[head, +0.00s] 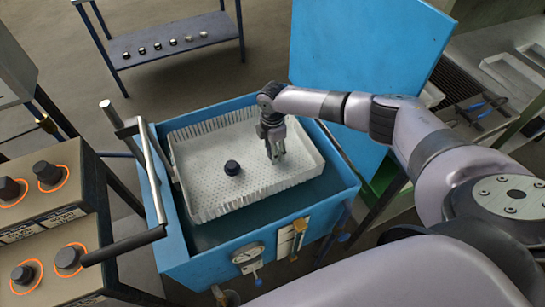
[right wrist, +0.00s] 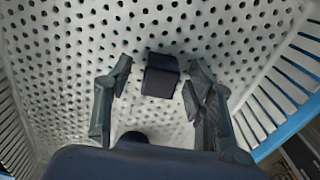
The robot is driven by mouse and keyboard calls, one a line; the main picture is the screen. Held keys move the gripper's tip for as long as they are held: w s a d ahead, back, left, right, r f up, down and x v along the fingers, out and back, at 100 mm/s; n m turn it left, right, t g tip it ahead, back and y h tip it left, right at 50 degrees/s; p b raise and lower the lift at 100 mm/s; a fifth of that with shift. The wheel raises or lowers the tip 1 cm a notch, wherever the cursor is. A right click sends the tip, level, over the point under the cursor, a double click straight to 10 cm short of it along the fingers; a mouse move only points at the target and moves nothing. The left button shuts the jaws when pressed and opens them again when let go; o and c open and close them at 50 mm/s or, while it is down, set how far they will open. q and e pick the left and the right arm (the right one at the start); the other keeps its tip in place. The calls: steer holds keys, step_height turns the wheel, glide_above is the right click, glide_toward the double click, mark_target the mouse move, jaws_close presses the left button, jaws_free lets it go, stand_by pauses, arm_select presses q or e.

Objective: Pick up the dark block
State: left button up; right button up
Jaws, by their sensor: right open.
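A small dark block (head: 232,168) sits on the perforated floor of a white basket (head: 203,209), near its middle. In the right wrist view a dark block (right wrist: 161,77) shows between and just beyond my open fingertips, with no finger touching it that I can see. My right gripper (head: 276,156) points down into the basket, to the right of the block in the head view, and is open and empty. It also shows in the right wrist view (right wrist: 159,64). A dark rounded shape at the bottom there is partly hidden; I cannot tell what it is. My left gripper is out of view.
The basket stands in a blue tank (head: 205,266) with a gauge (head: 248,253) on its front and a raised blue lid (head: 365,62) behind. A metal handle (head: 148,165) rises on the left. A control box (head: 45,215) and a shelf (head: 170,38) with several small pieces stand apart.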

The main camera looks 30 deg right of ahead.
steer(key=shift+f, duration=0.15)
steer(key=shift+c, duration=0.6)
jaws_close()
